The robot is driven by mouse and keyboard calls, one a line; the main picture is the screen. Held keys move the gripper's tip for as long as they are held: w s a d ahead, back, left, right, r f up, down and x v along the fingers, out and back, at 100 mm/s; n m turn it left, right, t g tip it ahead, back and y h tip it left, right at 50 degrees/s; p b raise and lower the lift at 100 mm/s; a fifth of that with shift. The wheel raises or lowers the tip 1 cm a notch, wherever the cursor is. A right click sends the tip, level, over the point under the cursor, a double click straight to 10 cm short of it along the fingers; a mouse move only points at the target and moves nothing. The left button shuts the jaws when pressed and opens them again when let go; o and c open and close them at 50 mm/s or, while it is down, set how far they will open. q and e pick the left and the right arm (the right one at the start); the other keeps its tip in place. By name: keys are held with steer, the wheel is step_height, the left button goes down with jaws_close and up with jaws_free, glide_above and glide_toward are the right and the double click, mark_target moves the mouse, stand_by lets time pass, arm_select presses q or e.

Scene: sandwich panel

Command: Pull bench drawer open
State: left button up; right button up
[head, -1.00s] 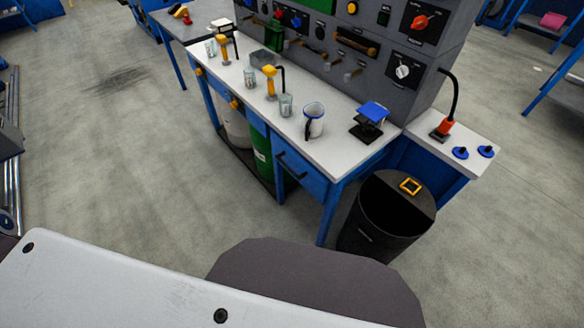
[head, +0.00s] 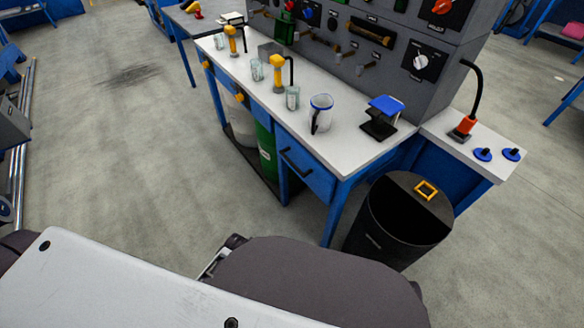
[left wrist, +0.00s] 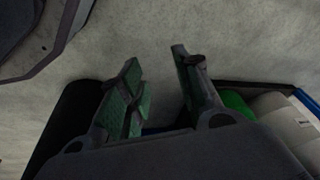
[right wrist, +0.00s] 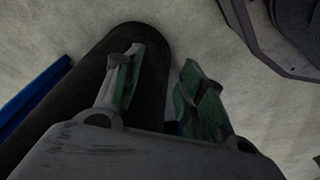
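The bench drawer (head: 303,170) is a blue front with a dark bar handle (head: 297,164), under the near end of the white-topped workbench (head: 352,150) in the head view. It looks shut. My left gripper (left wrist: 158,75) shows in the left wrist view with its green-padded fingers apart and nothing between them. My right gripper (right wrist: 165,70) shows in the right wrist view, also with its fingers apart and empty. Neither gripper's fingers can be made out in the head view. Neither wrist view shows the drawer handle.
A black bin (head: 395,225) stands beside the bench's near right leg. A mug (head: 321,113), several glasses and a blue-topped stand (head: 383,115) are on the bench top. A green drum (head: 266,150) stands under it. The floor (head: 130,150) to the left is clear.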

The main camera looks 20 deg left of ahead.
arm_select(q)
steer(key=w+a+r+m+t+h+b, duration=0.1)
steer(key=w+r+m+t+h+b, duration=0.3)
steer(key=w+r+m, duration=0.5)
steer(key=w+a+r+m+t+h+b, duration=0.1)
steer(key=w+r+m+t+h+b, duration=0.2)
steer(key=w+r+m+t+h, duration=0.4)
steer(key=shift+w+r+m+b, duration=0.35)
steer(key=shift+w+r+m, duration=0.8)
steer(key=shift+r+m, duration=2.25)
arm_select(e)
steer(key=s+a+r+y, duration=0.1)
steer(key=a+r, duration=0.2)
steer(key=r, duration=0.4)
steer(key=s+a+r, duration=0.1)
steer(key=a+r, duration=0.2)
steer(key=r, duration=0.4)
steer(key=shift+a+t+y, duration=0.35)
steer(key=shift+t+y, duration=0.05)
arm_select(q)
steer(key=shift+f, duration=0.2)
steer(key=shift+w+d, duration=0.1)
steer(key=shift+w, duration=0.1)
arm_select(e)
steer(key=shift+f, duration=0.1)
